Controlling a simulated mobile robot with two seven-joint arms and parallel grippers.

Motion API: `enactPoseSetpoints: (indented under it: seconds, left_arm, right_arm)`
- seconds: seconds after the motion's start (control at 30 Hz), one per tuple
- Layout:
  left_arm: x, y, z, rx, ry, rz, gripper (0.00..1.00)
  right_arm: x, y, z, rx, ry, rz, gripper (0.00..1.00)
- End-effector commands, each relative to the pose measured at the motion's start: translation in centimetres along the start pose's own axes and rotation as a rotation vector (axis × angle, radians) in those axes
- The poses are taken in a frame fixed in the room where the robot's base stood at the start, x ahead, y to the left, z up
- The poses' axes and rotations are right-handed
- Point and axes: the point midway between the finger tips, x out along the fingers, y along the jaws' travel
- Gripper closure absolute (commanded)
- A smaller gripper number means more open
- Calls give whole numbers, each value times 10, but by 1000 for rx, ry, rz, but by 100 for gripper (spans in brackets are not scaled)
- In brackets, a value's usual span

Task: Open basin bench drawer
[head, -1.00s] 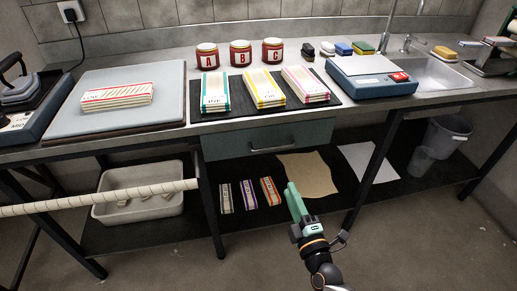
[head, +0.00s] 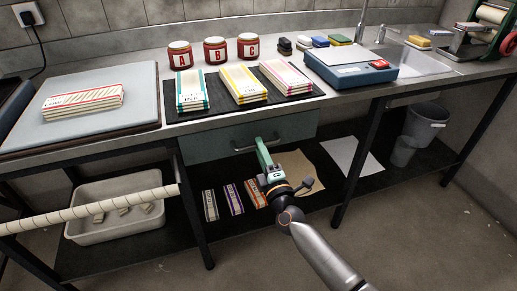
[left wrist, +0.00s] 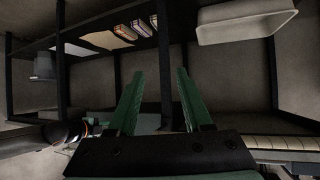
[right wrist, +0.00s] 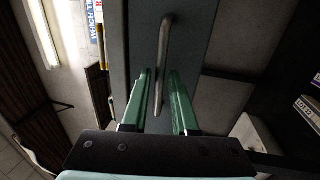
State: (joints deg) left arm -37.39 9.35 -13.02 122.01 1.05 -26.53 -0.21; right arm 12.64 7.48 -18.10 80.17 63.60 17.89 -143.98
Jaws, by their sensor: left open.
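The blue-grey drawer (head: 215,143) sits under the bench top and looks shut, its front flush under the counter. Its dark bar handle (head: 243,148) runs across the front; it shows as a grey bar in the right wrist view (right wrist: 165,48). My right gripper (head: 261,145) is at the right part of the handle. In the right wrist view its fingers (right wrist: 161,72) are apart, with an end of the handle showing between them; contact cannot be told. My left gripper (left wrist: 159,72) is open and empty in its wrist view, and outside the head view.
The bench top (head: 300,107) carries several striped packets, jars (head: 215,50), a blue scale (head: 345,70) and a sink (head: 415,62). On the lower shelf (head: 300,200) are a white tub (head: 85,228), small packets (head: 233,199) and paper sheets. Bench legs (head: 358,160) flank the drawer.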

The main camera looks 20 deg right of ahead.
Motion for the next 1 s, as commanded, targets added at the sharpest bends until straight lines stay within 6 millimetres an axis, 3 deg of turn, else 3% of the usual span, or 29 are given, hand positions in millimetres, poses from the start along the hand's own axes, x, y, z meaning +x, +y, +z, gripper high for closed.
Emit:
enactPoseSetpoints:
  seconds: [0.23,0.63,0.87,1.0]
  left_arm:
    - [-1,-5,-34,35,128,-13,50]
    - [-2,-6,-42,43,156,-15,50]
    - [-2,-6,-41,42,156,-15,50]
    - [-2,-6,-41,42,155,-15,50]
  right_arm:
    - [15,-1,0,1,0,-2,73]
    - [18,0,0,0,0,-2,73]
    - [18,0,0,0,0,-2,99]
    - [18,-1,0,0,0,-2,100]
